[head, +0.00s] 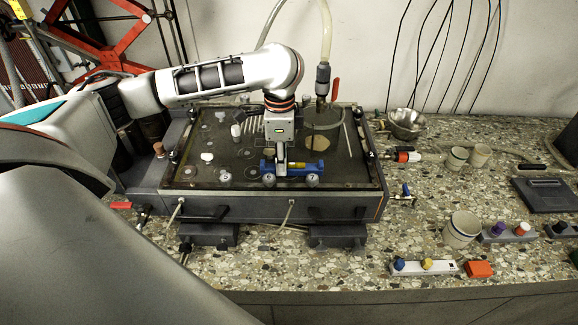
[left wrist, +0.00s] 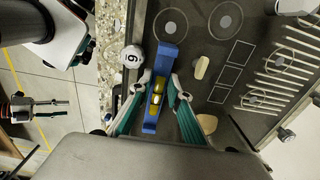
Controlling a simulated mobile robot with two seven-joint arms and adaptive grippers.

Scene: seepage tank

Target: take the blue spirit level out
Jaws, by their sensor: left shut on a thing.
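The blue spirit level (head: 320,167) with a yellow vial lies crosswise near the front edge of the dark seepage tank (head: 345,179). My left gripper (head: 282,172) comes down on it from above, and its fingers hide part of its middle. In the left wrist view the spirit level (left wrist: 152,121) lies between the two teal-backed fingers of my left gripper (left wrist: 157,94), which are shut on it. I cannot tell whether it still touches the tank.
A hose (head: 325,35) stands behind the gripper. A metal bowl (head: 405,120), beakers (head: 461,229) and a white strip with knobs (head: 424,268) stand on the speckled counter at right.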

